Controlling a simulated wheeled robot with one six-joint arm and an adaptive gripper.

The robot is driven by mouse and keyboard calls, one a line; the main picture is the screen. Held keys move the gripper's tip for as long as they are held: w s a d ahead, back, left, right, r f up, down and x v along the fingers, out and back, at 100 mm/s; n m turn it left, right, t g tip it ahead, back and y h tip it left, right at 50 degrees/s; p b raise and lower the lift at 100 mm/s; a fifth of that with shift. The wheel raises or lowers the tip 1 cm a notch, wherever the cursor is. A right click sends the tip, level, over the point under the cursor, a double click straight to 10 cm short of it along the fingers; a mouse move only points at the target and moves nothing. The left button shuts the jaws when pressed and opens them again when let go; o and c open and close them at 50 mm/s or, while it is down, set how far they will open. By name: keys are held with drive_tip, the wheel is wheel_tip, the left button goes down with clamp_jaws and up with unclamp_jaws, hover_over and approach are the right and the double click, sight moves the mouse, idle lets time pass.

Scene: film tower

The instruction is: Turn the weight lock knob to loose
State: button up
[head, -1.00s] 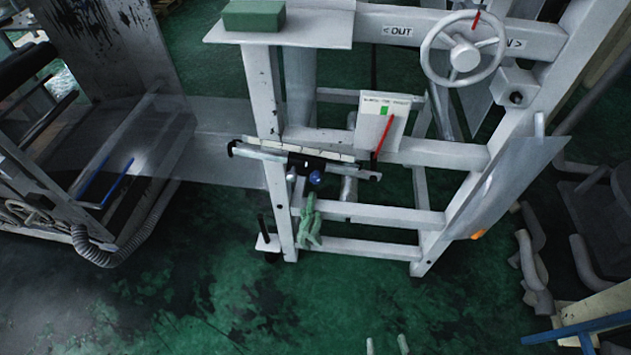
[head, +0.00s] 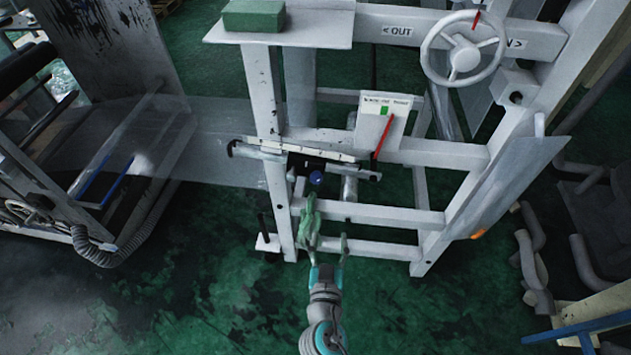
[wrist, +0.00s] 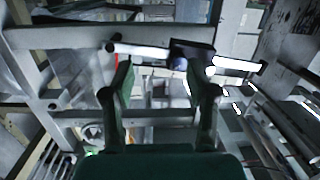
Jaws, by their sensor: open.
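A small round blue knob (head: 316,178) sits under a black block (head: 305,163) on the pale bar (head: 270,150) across the white frame; I take it for the weight lock knob. Its turn setting is too small to read. The knob (wrist: 181,64) shows just left of the right fingertip, below the black block (wrist: 192,50). I cannot tell the depth gap.
A white plate with a red pointer (head: 384,135) stands right of the bar. A handwheel (head: 463,48) is at upper right, and a clear panel (head: 507,185) below it. Green floor is open in front.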

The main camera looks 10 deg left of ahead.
drive_tip(key=m+t, duration=0.1)
approach(316, 181)
drive_tip(key=shift+h, duration=0.4)
drive_tip(key=w, duration=0.9)
drive_tip(key=shift+w+a+f, duration=0.15)
drive_tip(key=shift+w+a, duration=0.1)
drive_tip(key=shift+w, duration=0.1)
clamp_jaws()
